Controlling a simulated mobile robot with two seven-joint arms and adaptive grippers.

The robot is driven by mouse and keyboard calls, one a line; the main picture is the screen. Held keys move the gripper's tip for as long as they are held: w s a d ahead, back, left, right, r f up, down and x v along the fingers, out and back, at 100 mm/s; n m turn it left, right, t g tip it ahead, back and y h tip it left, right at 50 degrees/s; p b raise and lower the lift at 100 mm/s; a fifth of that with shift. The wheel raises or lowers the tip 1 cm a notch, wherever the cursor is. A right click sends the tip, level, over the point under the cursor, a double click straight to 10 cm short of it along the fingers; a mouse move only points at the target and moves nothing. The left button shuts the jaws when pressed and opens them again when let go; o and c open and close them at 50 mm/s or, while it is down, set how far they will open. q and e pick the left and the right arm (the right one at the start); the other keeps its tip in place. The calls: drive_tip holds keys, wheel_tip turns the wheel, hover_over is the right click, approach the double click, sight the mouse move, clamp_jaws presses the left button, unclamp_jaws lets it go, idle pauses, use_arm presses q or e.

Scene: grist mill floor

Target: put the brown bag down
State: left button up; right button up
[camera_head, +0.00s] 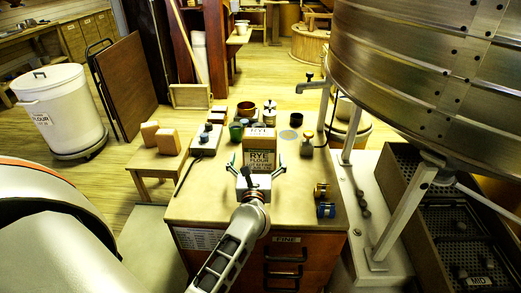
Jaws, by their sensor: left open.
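The brown bag (261,139) bears a pale label reading RYE FLOUR. It is upright over the wooden top of a drawer cabinet (223,206). My left gripper (259,167) is on the near side of the bag. Its fingers are spread, one by each side of the bag's lower part. The gripper's body hides the bag's bottom edge, so I cannot clearly see its contact with the top. My right gripper is not in view.
Behind the bag stand a green cup (236,131), a dark red bowl (246,109) and other small items. Blue and brass pieces (326,210) lie at right. A low bench (150,163) is left; a metal drum (420,70) overhangs the right.

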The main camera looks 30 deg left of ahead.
sight(259, 154)
use_arm(q)
drive_tip(key=x, duration=0.5)
drive_tip(key=shift+w+d+f+b, duration=0.25)
drive_tip(key=shift+b, duration=0.05)
drive_tip(key=shift+w+a, duration=0.25)
drive_tip(key=shift+w, duration=0.15)
drive_tip(key=c, duration=1.7)
drive_tip(key=shift+r, duration=0.25)
drive_tip(key=shift+c, duration=1.1)
